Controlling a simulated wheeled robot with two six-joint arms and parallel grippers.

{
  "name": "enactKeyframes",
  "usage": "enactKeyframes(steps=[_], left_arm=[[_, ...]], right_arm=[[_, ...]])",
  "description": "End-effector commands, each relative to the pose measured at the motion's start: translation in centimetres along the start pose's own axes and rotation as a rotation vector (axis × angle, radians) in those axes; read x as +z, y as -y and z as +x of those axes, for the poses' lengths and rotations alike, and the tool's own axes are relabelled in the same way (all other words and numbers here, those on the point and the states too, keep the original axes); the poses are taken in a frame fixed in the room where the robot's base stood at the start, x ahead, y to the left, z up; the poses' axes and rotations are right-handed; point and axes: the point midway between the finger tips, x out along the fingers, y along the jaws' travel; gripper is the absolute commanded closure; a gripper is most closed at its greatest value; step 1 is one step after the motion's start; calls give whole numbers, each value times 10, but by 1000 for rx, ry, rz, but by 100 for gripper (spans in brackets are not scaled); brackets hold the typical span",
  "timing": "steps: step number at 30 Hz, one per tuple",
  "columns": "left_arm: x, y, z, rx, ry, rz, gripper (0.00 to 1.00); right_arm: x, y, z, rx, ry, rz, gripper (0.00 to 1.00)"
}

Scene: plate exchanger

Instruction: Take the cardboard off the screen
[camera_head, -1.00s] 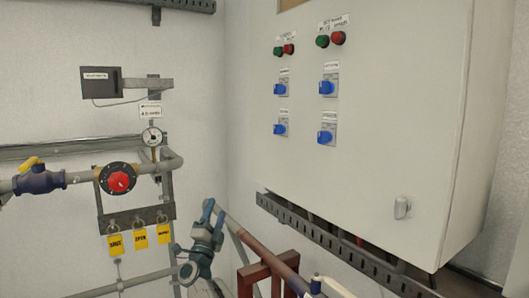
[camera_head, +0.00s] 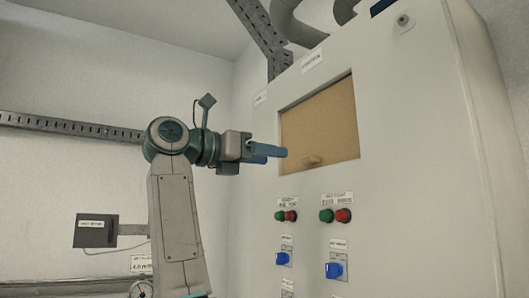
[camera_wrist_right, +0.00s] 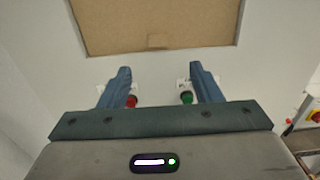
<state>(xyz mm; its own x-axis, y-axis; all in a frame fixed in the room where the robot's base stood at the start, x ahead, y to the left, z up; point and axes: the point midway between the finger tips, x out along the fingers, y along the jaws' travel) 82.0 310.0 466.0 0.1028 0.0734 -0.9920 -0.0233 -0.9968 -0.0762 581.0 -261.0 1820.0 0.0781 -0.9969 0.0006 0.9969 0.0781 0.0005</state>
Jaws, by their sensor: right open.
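The brown cardboard (camera_head: 322,120) covers the screen opening in the upper part of the white cabinet. A small tab (camera_head: 314,160) sticks out near its lower edge; it also shows in the right wrist view (camera_wrist_right: 157,40). My right gripper (camera_head: 272,152) is to the left of the cardboard in the head view, apart from the tab. In the right wrist view its two blue fingers (camera_wrist_right: 160,72) are spread and empty, with the cardboard (camera_wrist_right: 150,18) and tab ahead of them. The screen itself is hidden behind the cardboard. My left gripper is not in view.
The white cabinet (camera_head: 420,180) has green and red buttons (camera_head: 335,215) and blue switches (camera_head: 334,270) below the cardboard. A dark box (camera_head: 95,231) is on the left wall. A perforated rail (camera_head: 60,123) runs along that wall behind my arm.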

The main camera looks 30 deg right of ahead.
Motion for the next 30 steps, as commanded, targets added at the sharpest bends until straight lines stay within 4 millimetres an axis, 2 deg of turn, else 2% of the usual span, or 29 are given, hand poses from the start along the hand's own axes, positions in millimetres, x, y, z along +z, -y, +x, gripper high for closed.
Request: enactKeyframes(steps=[5, 12, 18, 24, 30], left_arm=[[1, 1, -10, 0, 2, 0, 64], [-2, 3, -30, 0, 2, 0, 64], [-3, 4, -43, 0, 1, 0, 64], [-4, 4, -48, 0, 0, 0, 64], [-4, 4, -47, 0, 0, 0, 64]], right_arm=[[3, 0, 20, 0, -5, 3, 42], [4, 1, 64, -2, -3, 1, 42], [3, 0, 93, -2, -2, 1, 42], [1, 0, 106, 0, -2, 1, 42], [0, 0, 106, 0, -1, 1, 42]])
